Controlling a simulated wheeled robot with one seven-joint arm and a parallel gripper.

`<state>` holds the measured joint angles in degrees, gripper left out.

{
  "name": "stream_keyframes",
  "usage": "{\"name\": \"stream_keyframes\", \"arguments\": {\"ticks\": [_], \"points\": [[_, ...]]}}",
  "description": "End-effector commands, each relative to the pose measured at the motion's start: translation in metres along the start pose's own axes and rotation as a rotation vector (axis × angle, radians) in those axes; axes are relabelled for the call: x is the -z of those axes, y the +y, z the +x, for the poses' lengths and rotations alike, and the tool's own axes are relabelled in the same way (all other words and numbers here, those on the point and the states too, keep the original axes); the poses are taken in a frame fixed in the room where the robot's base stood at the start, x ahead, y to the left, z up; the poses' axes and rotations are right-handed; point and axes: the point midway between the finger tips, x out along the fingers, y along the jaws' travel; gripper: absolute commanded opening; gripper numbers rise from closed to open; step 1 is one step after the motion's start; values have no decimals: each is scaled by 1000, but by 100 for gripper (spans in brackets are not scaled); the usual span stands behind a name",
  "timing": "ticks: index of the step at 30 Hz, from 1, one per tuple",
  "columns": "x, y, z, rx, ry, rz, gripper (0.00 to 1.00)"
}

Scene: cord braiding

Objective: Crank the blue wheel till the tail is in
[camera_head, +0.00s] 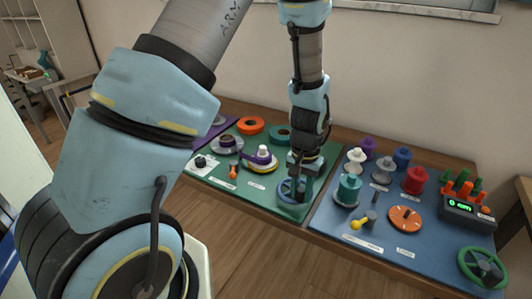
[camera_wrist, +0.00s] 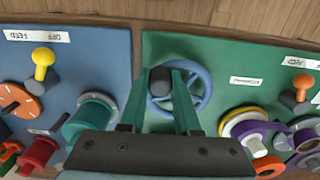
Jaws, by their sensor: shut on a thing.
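The blue wheel (camera_head: 290,195) lies flat at the front edge of the green mat (camera_head: 233,189). In the wrist view the blue wheel (camera_wrist: 204,88) shows its rim and spokes, with a dark upright handle (camera_wrist: 161,80) at its left side. My gripper (camera_wrist: 162,74) points down over the wheel, its two green fingers shut on the handle. In the head view my gripper (camera_head: 297,181) covers part of the wheel. A spool with yellow, purple and white parts (camera_head: 262,158) stands to the wheel's left. I cannot make out a cord tail in either view.
A blue mat (camera_head: 330,222) to the right holds several spools, an orange dial (camera_head: 405,218), a yellow-knobbed lever (camera_head: 362,221), a counter box (camera_head: 466,206) with a green display and a green wheel (camera_head: 482,267). An orange-knobbed lever (camera_head: 233,172) stands left on the green mat.

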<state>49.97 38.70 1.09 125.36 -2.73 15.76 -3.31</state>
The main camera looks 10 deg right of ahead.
Motion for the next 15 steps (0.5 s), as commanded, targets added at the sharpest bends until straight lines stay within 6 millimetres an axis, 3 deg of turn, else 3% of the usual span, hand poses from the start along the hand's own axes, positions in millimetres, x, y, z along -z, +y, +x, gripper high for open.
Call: {"name": "stream_keyframes", "arguments": {"ticks": [7, 15], "points": [[-13, -25, 1, 1, -12, -5, 0], [-14, -31, 1, 2, -11, -4, 0]]}}
